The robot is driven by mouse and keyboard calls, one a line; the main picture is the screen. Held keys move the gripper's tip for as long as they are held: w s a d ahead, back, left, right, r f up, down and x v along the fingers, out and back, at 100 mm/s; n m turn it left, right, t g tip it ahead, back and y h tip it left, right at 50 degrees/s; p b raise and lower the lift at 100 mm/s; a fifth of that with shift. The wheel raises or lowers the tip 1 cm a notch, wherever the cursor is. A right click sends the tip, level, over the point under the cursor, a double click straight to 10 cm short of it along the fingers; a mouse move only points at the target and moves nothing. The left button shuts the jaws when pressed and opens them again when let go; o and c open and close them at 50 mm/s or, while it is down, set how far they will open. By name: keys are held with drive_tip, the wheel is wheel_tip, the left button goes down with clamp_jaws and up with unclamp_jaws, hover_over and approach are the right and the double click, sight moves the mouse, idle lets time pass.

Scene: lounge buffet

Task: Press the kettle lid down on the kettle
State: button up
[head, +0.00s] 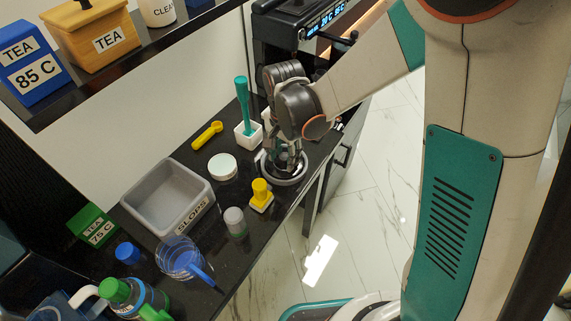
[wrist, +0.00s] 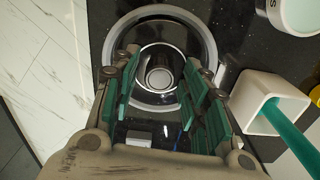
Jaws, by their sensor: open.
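Under my gripper (head: 288,158) is a round dark piece with a wide grey rim, which looks like the kettle (head: 291,182); in the wrist view its grey rim (wrist: 160,12) circles a glossy black middle. The kettle lid seems to be that black disc with a round pale-ringed knob (wrist: 159,78) at its centre. My gripper, also in the wrist view (wrist: 160,72), is open, with green-padded fingers on either side of the knob and a gap to each. I cannot tell whether the lid sits flush. In the head view the fingers and wrist hide most of it.
A white square holder (head: 249,132) with a teal-handled tool stands close beside the gripper. A yellow stamp-like piece (head: 261,196), white round jar (head: 222,167) and grey slops bin (head: 167,190) are nearby. A dark machine (head: 285,35) stands behind; the counter edge is close at right.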

sight(284, 156)
clamp_jaws()
drive_tip(key=shift+r, duration=0.1)
drive_tip(key=shift+r, duration=0.1)
drive_tip(key=shift+r+p, duration=2.05)
drive_tip(key=shift+r, duration=0.8)
